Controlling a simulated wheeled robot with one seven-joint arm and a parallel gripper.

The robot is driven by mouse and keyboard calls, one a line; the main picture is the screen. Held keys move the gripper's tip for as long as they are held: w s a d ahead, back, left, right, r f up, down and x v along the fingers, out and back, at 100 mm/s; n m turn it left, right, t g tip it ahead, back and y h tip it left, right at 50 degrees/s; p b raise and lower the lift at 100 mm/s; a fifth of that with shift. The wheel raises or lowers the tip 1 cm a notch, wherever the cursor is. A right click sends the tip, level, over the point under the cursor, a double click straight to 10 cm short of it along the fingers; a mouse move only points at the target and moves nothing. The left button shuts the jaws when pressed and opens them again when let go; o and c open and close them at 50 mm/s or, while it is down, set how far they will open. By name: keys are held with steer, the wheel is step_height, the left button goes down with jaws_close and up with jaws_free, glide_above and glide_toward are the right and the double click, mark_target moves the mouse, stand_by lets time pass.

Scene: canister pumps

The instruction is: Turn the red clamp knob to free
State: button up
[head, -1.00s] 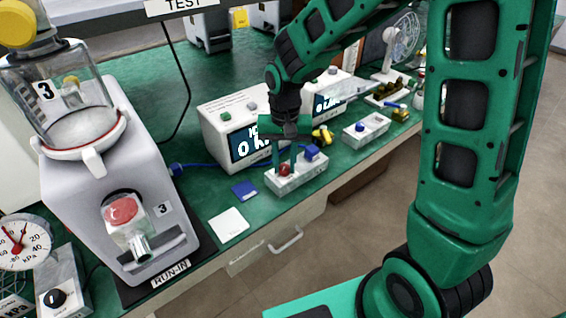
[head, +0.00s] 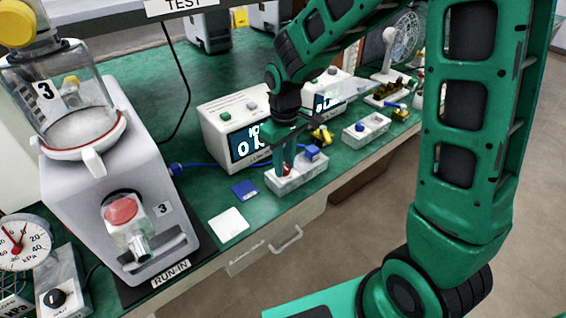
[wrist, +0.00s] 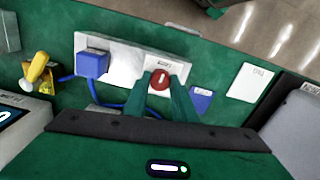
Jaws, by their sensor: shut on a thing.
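The red clamp knob (wrist: 160,80) sits on a pale block (wrist: 122,60) with a small label by the knob. In the head view the knob (head: 287,170) is partly hidden by a finger, on the same block (head: 297,184) near the bench's front edge. My gripper (wrist: 162,88) is shut on the knob, one green finger on each side of it; it also shows in the head view (head: 286,168), pointing down. The label's text is too small to read. A blue cube-shaped part (wrist: 92,63) sits on the block's other end.
Beside the block lie a blue card (head: 244,190) and a white card (head: 229,225). A display box (head: 237,130) stands behind, a yellow part (head: 322,136) to the right. A second pale block (head: 366,130) is further right. A large pump (head: 118,190) stands left.

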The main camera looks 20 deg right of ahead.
mark_target(285, 166)
steer(key=shift+w+r+n, duration=0.1)
steer(key=shift+w+n, duration=0.1)
steer(key=shift+n, duration=0.2)
steer(key=o, duration=1)
steer(key=shift+o, duration=0.2)
steer(key=shift+s, duration=0.1)
step_height(285, 166, up, 11)
steer(key=shift+f, duration=0.2)
